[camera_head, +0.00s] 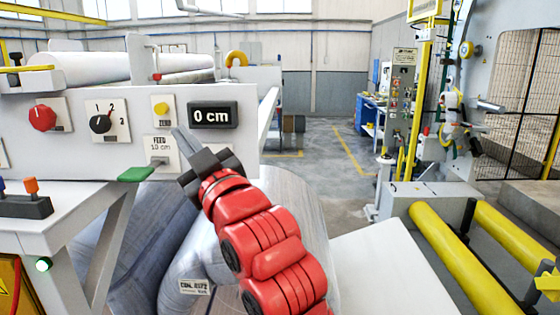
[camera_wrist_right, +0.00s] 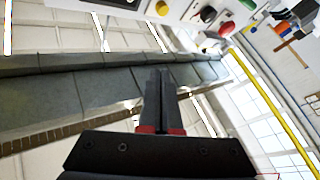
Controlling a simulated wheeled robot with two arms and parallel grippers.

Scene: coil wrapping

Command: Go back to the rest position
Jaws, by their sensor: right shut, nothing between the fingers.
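My right gripper (camera_head: 184,143) is at the end of the red arm, in front of the white control panel (camera_head: 140,108) in the head view. Its fingers are together, with nothing between them. They appear near the feed switch plate (camera_head: 160,152), but I cannot tell whether they touch it. In the right wrist view the shut dark fingers (camera_wrist_right: 160,88) point away from the camera, with nothing held. My left gripper is not in view.
The panel carries a red knob (camera_head: 42,118), a black selector (camera_head: 101,124), a yellow button (camera_head: 161,109) and a display reading 0 cm (camera_head: 213,114). A large wrapped coil (camera_head: 290,215) lies below. Yellow rollers (camera_head: 462,262) lie at right. Open floor (camera_head: 325,150) shows behind.

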